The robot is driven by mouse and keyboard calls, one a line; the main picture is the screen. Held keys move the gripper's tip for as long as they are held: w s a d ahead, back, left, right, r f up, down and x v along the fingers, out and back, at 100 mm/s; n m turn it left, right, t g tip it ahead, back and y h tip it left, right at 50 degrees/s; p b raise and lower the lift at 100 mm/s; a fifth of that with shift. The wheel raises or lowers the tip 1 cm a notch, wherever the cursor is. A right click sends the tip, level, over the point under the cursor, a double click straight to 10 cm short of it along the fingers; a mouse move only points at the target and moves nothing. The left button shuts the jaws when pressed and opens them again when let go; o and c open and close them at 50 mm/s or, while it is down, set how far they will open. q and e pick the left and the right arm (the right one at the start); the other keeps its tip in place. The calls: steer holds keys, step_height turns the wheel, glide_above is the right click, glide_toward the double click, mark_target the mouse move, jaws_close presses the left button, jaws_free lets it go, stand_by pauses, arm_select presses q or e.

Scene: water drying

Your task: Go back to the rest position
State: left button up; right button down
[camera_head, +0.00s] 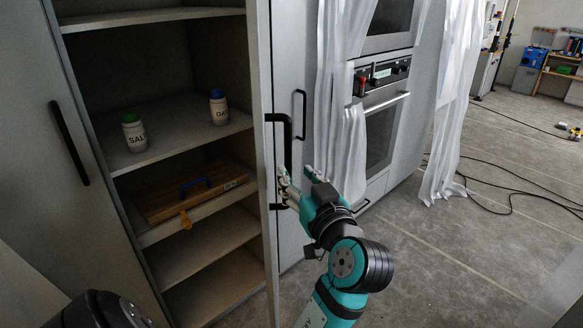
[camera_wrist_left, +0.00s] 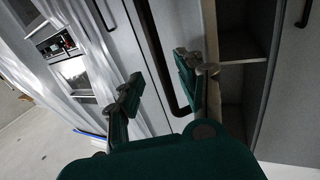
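My left gripper (camera_head: 296,180) is teal and grey. It is close to the black handle (camera_head: 287,125) of the tall cabinet door, which stands open. In the left wrist view its two fingers (camera_wrist_left: 158,88) are spread apart with nothing clamped between them. A long dark bar (camera_wrist_left: 166,50), seemingly the handle, shows beyond the gap between the fingers. I cannot tell whether a finger touches it. My right gripper is not in view.
An oven (camera_head: 381,130) and white curtains (camera_head: 342,110) stand right. Cables (camera_head: 510,190) lie on the floor.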

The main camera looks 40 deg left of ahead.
arm_select(q)
steer(key=shift+v, duration=1.05)
